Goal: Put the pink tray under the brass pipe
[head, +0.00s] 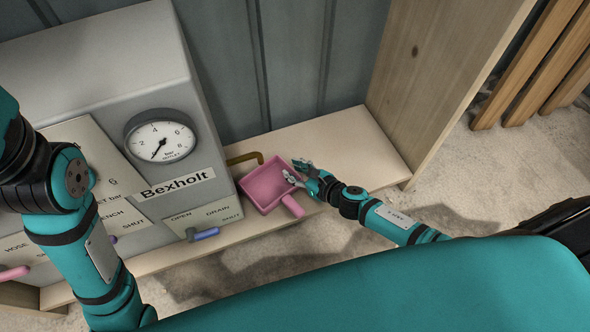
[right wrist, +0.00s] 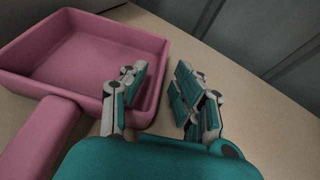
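The pink tray (head: 266,187) is a square open box with a handle (head: 292,206) pointing towards me. It sits on the pale wooden shelf, beside the grey machine. The brass pipe (head: 243,158) comes out of the machine's side and bends down at its end, which meets the tray's back rim in the picture; I cannot tell whether it is over the tray. My right gripper (head: 300,172) is open at the tray's right side. In the right wrist view, one finger overlaps the tray's (right wrist: 85,55) near wall and the other is outside it. My left gripper is out of view.
The grey machine (head: 100,60) has a gauge (head: 160,136), a Bexholt label (head: 177,184) and a blue lever (head: 203,234) left of the tray. The shelf (head: 350,140) is bare right of the tray, up to a wooden upright (head: 435,80).

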